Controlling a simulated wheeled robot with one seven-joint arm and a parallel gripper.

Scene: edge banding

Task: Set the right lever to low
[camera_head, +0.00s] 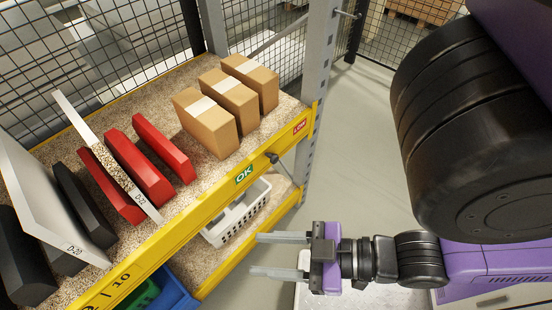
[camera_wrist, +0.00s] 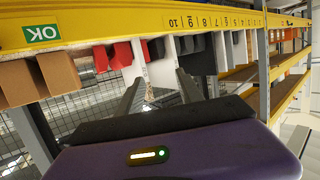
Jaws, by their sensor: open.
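The right lever (camera_head: 272,157) is a small dark handle on the yellow front beam (camera_head: 215,200) of the shelf in the head view. It sits between the green OK label (camera_head: 243,174) and the red LOW label (camera_head: 299,126). Its exact angle is too small to tell. My gripper (camera_head: 254,254) is open and empty, in front of and below the beam, apart from the lever. In the wrist view, the fingers point toward the shelf and the OK label (camera_wrist: 43,33) shows at upper left; I cannot make out the lever there.
Cardboard boxes (camera_head: 205,124), red bins (camera_head: 147,166) and white panels (camera_head: 45,195) stand on the upper shelf. A white basket (camera_head: 238,212) and a blue bin (camera_head: 172,291) sit below it. A grey post (camera_head: 318,80) stands at the shelf's right end. Floor to its right is clear.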

